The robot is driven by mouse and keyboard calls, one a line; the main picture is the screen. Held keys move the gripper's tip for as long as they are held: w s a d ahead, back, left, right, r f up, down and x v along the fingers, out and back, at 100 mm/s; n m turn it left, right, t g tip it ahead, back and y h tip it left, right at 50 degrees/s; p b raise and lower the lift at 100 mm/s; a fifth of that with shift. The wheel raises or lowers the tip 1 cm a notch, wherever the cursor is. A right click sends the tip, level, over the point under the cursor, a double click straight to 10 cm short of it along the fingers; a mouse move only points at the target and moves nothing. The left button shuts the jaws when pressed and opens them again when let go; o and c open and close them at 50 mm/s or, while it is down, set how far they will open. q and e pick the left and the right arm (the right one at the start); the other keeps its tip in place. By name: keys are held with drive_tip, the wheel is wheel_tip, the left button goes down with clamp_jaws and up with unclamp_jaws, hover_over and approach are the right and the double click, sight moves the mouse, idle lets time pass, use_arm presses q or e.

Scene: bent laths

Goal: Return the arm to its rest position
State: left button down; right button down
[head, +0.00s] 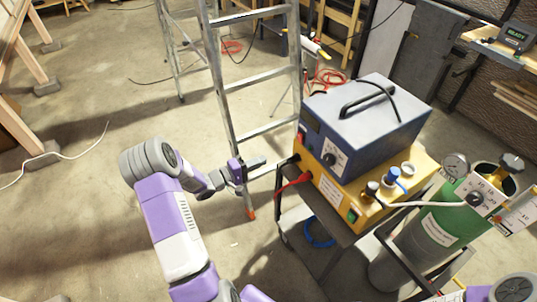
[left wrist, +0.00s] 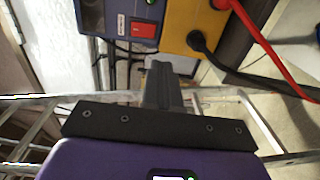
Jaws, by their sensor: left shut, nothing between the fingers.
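My left arm reaches in from the bottom of the head view, and its gripper (head: 258,162) points right, toward the machine on the cart. The fingers are shut and empty. In the left wrist view the closed fingers (left wrist: 160,80) stand in front of the machine, with a red switch (left wrist: 143,29) and a black plug (left wrist: 197,40) beyond them. In the head view the gripper is just left of the blue and yellow machine (head: 365,125), in front of the ladder. I cannot tell the exact gap. My right gripper is out of view.
An aluminium ladder (head: 228,95) stands behind the gripper. The cart (head: 330,232) carries the machine, with a red cable (head: 293,184) at its side. A green gas cylinder (head: 440,222) stands at the right. The concrete floor (head: 80,225) at the left is mostly clear, apart from a white cable (head: 80,156).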

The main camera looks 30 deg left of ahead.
use_arm(q)
drive_tip(key=shift+s+a, duration=0.1)
drive_tip(key=shift+s, duration=0.05)
idle(0.4)
drive_tip(key=s+d+f+m+g+y, duration=0.3)
drive_tip(key=d+f+g, duration=0.4)
drive_tip(key=d+f, duration=1)
drive_tip(key=s+d+f+m+g, duration=0.2)
drive_tip(key=s+d+m+g, duration=0.1)
drive_tip(key=s+d, duration=0.3)
drive_tip(key=s+d+f+m+g, duration=0.3)
drive_tip(key=s+d+m+g, duration=0.1)
drive_tip(key=s, duration=0.7)
drive_tip(key=shift+s+d+g, duration=0.25)
drive_tip(key=shift+d+g, duration=0.65)
drive_tip(key=shift+d, duration=0.05)
drive_tip(key=shift+d, duration=0.1)
